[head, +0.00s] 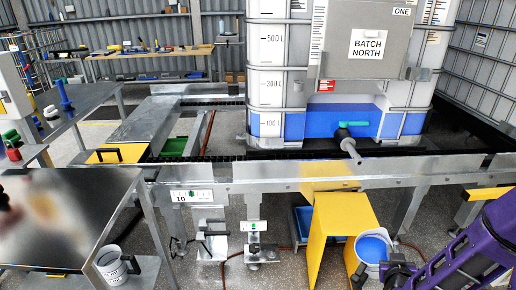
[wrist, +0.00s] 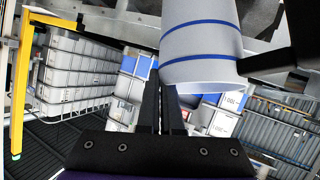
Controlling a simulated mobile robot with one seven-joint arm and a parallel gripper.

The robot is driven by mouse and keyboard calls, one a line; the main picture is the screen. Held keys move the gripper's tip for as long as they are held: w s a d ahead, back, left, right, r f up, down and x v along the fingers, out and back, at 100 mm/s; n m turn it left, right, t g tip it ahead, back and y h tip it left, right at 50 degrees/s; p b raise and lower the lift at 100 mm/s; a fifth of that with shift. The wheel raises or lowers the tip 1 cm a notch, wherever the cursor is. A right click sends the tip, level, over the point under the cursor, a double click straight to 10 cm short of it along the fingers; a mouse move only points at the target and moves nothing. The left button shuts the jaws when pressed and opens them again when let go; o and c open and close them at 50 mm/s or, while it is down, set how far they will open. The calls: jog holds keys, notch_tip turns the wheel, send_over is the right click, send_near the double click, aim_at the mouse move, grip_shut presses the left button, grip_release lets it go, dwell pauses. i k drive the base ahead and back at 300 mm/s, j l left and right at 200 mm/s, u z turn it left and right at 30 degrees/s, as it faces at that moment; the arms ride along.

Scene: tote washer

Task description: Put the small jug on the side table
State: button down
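The small jug (head: 372,249) is white with blue inside. In the head view it is upright at the lower right, just in front of the yellow stand. My gripper (head: 368,275) is at its near side, low in the view. In the wrist view the jug (wrist: 200,45) shows as a white body with blue bands, right at my fingertips (wrist: 163,100). The fingers are close together and appear shut on the jug; the exact grip point is hidden. A metal-topped side table (head: 70,215) stands at the left, its visible top mostly bare.
A white container (head: 113,266) stands on the lower shelf by the left table. The yellow stand (head: 335,235) is beside the jug. A metal frame rail (head: 300,175) runs across, with a large caged tank (head: 345,70) behind it. Hoses lie on the floor.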

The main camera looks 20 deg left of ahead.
aim_at(18, 224)
jog(key=k+j, duration=0.25)
jog(key=k+j+u, duration=0.1)
jog(key=k+j, duration=0.15)
jog(key=j, duration=0.2)
jog(key=k+j, duration=0.2)
jog(key=j, duration=0.15)
jog(key=k+j+u, duration=0.1)
jog(key=k+j, duration=0.15)
jog(key=k+j+u, duration=0.1)
jog(key=j, duration=0.4)
jog(key=k+j, duration=0.3)
